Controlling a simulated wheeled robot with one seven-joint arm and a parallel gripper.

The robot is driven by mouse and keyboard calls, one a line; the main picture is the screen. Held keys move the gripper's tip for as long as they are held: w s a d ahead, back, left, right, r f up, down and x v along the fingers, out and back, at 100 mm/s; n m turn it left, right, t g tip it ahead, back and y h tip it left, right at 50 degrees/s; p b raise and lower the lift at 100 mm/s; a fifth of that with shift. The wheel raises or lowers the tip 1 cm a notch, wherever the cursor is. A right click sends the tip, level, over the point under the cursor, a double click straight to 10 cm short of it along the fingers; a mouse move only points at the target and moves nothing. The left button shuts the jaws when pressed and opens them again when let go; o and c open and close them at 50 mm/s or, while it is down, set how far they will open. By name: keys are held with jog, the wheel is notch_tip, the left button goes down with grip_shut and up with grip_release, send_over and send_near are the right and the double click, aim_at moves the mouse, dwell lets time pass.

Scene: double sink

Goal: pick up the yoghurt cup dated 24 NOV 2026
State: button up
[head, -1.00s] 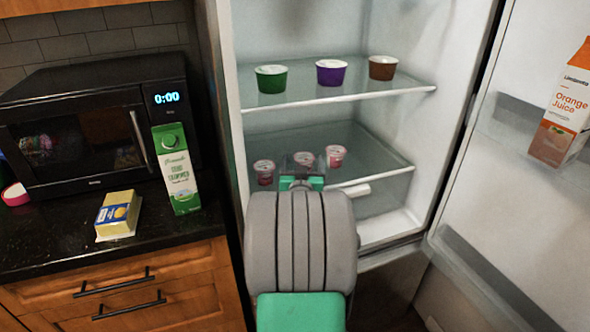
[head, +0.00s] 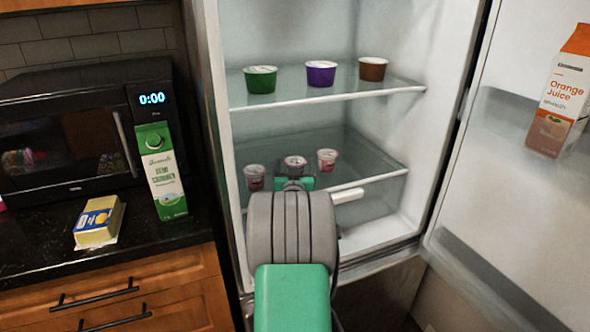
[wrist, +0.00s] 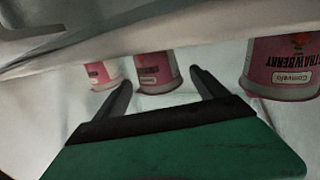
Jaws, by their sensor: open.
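Three pink-and-white strawberry yoghurt cups stand on the lower fridge shelf. In the head view they are the left cup (head: 254,178), the middle cup (head: 295,163) and the right cup (head: 327,160). No date is readable on any. My gripper (head: 293,183) is in front of the middle cup, its fingers mostly hidden by my arm. The wrist view shows label text upside down. There my open gripper (wrist: 160,84) points at the middle cup (wrist: 157,72), which appears between the fingertips. The left cup (wrist: 283,65) looms at the right; the right cup (wrist: 103,73) is at the left.
Green (head: 260,79), purple (head: 321,74) and brown (head: 373,69) tubs stand on the upper shelf (head: 330,97), above my gripper. The open fridge door (head: 510,200) is at right, holding orange juice (head: 560,95). A carton (head: 162,172), butter (head: 98,222) and microwave (head: 65,135) sit at left.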

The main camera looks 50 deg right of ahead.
jog(key=shift+r, duration=0.1)
jog(key=c, duration=1.5)
